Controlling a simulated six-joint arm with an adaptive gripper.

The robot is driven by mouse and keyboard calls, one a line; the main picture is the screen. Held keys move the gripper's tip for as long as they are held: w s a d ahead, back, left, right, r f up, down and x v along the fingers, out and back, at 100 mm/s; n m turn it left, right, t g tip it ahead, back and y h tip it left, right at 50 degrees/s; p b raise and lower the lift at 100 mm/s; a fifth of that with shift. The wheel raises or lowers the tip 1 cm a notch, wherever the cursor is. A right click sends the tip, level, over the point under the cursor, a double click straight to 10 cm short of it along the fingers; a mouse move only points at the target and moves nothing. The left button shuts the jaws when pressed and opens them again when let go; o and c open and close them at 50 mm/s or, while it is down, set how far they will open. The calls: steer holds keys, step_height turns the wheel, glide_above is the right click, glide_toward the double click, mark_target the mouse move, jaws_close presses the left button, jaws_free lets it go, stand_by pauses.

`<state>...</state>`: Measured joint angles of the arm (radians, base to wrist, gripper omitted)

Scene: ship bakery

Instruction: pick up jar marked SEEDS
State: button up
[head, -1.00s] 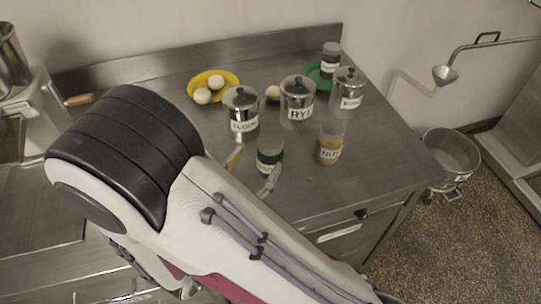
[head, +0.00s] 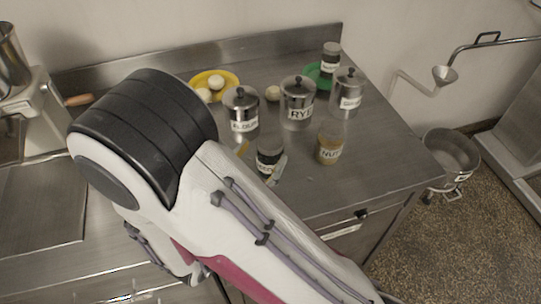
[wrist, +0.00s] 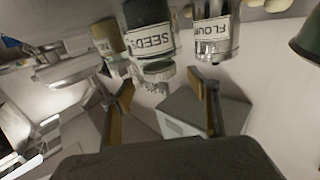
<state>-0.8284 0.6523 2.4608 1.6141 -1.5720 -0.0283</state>
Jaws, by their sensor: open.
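The SEEDS jar (wrist: 150,38) has dark contents and a white label, which reads clearly at the top of the wrist view. In the head view the dark jar (head: 268,158) at the near side of the counter matches it, though its label is hard to read there. My gripper (wrist: 160,84) is open and empty, with one finger on each side of the jar's line and the jar just beyond the tips. In the head view my gripper (head: 261,159) is mostly hidden behind my arm, its fingertips close to the jar. Contact cannot be told.
The FLOUR canister (head: 241,108) stands close behind the jar. The RYE canister (head: 297,100), another lidded canister (head: 346,92) and the NUTS jar (head: 330,147) stand to the right. The counter's right front is clear.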

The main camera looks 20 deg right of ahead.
steer(key=shift+x, duration=2.6)
jaws_close()
steer(key=shift+r, duration=0.2)
steer(key=shift+r, duration=4.85)
